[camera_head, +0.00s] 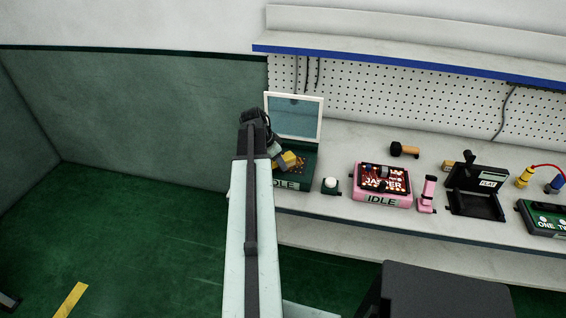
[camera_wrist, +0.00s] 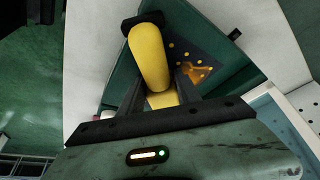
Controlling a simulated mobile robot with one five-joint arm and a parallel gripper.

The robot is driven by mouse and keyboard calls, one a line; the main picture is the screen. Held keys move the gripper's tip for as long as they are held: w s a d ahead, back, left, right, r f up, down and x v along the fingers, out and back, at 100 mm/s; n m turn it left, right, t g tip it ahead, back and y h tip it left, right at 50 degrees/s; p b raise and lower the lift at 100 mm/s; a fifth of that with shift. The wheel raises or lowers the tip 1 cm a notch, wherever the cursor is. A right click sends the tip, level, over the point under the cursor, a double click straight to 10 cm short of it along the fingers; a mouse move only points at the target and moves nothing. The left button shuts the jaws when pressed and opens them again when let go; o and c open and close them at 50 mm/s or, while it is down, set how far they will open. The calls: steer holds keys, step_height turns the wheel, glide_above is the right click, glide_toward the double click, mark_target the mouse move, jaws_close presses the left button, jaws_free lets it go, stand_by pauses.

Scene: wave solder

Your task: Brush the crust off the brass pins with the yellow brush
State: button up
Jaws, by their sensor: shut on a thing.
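My gripper (camera_wrist: 162,85) is shut on the yellow brush (camera_wrist: 150,58), which stands out between the two dark fingers. A dark part at the brush's far end covers some of what lies behind it. In the wrist view, several small brass pins (camera_wrist: 185,56) sit on a dark plate just right of the brush, with an orange-brown crust patch (camera_wrist: 195,73) by them. The brush looks close to the pins; I cannot tell whether it touches them. In the head view, the yellow brush (camera_head: 287,160) shows over the green machine (camera_head: 303,169) labelled IDLE, partly hidden by my arm.
The green machine has a raised pale-framed window (camera_head: 321,121) behind it. To its right on the bench (camera_head: 340,140) are a white-topped button (camera_head: 330,183), a pink IDLE box (camera_head: 383,200), a pink stand (camera_head: 428,192) and a black fixture (camera_head: 475,203). A shelf (camera_head: 420,62) hangs above.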

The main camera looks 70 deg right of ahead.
mark_target(288, 158)
steer(key=shift+w+a+r, duration=0.1)
steer(key=shift+w+a, duration=0.05)
steer(key=shift+w, duration=3.45)
steer(key=shift+d, duration=0.9)
steer(key=shift+s, duration=0.1)
steer(key=shift+s+d, duration=0.1)
steer(key=shift+s, duration=3.4)
steer(key=shift+s+d, duration=0.2)
steer(key=shift+s, duration=1.4)
steer(key=shift+s, duration=0.15)
